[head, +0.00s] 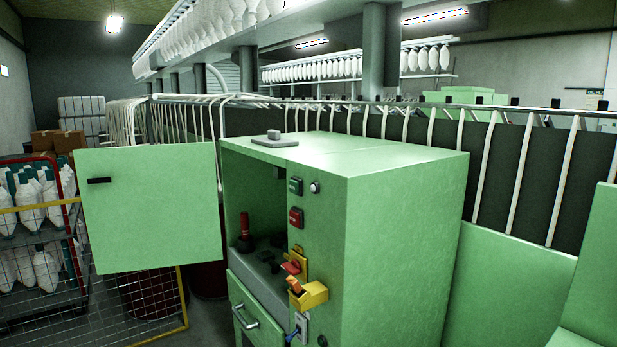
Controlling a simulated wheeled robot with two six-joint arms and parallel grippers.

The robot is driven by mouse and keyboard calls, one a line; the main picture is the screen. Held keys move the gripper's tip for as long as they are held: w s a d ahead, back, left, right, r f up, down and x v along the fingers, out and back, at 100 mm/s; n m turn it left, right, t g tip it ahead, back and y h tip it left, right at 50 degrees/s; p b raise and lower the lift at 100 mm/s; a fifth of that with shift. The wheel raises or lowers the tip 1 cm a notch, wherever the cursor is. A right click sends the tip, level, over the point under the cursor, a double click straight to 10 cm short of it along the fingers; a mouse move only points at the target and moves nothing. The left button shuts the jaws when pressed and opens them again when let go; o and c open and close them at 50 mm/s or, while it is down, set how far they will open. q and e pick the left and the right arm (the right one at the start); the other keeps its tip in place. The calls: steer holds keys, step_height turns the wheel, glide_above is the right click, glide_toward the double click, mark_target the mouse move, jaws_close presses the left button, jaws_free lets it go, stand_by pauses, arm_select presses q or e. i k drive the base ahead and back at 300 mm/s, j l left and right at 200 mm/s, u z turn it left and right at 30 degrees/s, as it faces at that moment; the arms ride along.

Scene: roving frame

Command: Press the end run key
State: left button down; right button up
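A green machine cabinet (405,215) stands in the middle of the head view. Its front panel carries a dark green key (295,186), a red key (296,217) below it, and a round pale knob (314,187) to the right of the green key. The lettering on the keys is too small to read, so I cannot tell which is the end run key. Neither of my grippers is in view, and nothing touches the keys.
The cabinet door (150,207) hangs open to the left. A yellow bin (308,295) juts from the panel below the keys. A drawer handle (245,317) sits lower left. A wire cart (35,240) with white bobbins stands at far left.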

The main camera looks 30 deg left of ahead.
mark_target(293, 185)
steer(key=i+j, duration=0.35)
steer(key=j, duration=0.3)
steer(key=i+j, duration=0.2)
steer(key=j, duration=0.1)
